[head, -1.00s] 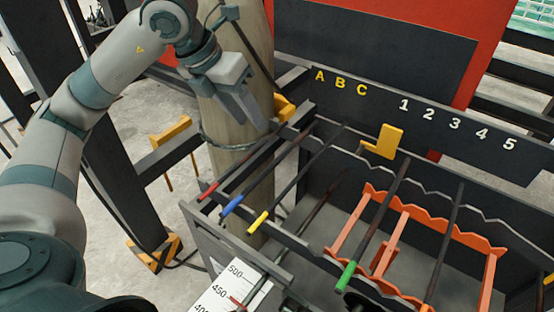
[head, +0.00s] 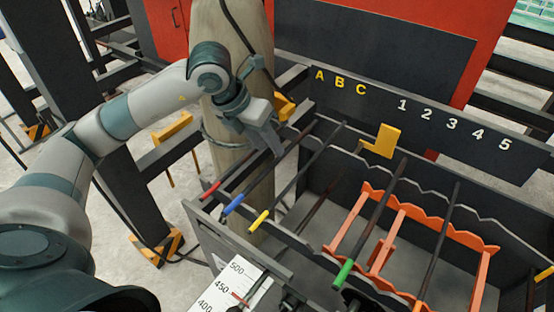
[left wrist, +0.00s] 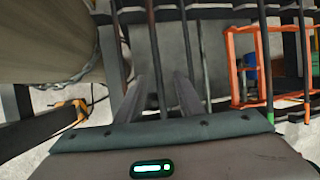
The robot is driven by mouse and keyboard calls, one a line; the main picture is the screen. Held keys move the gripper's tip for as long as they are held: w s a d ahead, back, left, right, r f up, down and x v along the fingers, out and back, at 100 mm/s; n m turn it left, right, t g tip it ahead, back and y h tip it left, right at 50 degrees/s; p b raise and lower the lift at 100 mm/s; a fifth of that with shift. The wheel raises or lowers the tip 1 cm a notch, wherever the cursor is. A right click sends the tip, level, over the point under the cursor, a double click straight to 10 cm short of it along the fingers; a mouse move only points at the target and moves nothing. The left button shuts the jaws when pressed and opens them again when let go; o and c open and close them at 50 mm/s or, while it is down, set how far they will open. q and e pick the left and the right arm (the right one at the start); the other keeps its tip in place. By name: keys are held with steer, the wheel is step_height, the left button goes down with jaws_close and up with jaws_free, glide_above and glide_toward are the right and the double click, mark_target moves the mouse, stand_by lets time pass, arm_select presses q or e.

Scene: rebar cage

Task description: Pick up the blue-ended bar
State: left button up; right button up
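The blue-ended bar (head: 263,180) is a thin dark rod lying sloped across the rack at the left, its blue tip (head: 233,204) toward the front. It lies between the red-ended bar (head: 233,170) and the yellow-ended bar (head: 291,184). My left gripper (head: 275,148) is over the rear part of these bars, pointing down. In the left wrist view its two fingers (left wrist: 162,82) are apart, and a dark bar (left wrist: 152,40), by its order the blue-ended one, runs between them. I cannot tell whether it is touched. The coloured ends of these bars are hidden there. My right gripper is not in view.
A wooden post (head: 228,60) stands close beside my left gripper. A yellow bracket (head: 284,107) is just behind it. A green-ended bar (head: 372,220) and an orange rack (head: 452,232) are to the right. A board (head: 424,130) with letters and numbers stands behind.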

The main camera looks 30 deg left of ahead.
mark_target(277, 161)
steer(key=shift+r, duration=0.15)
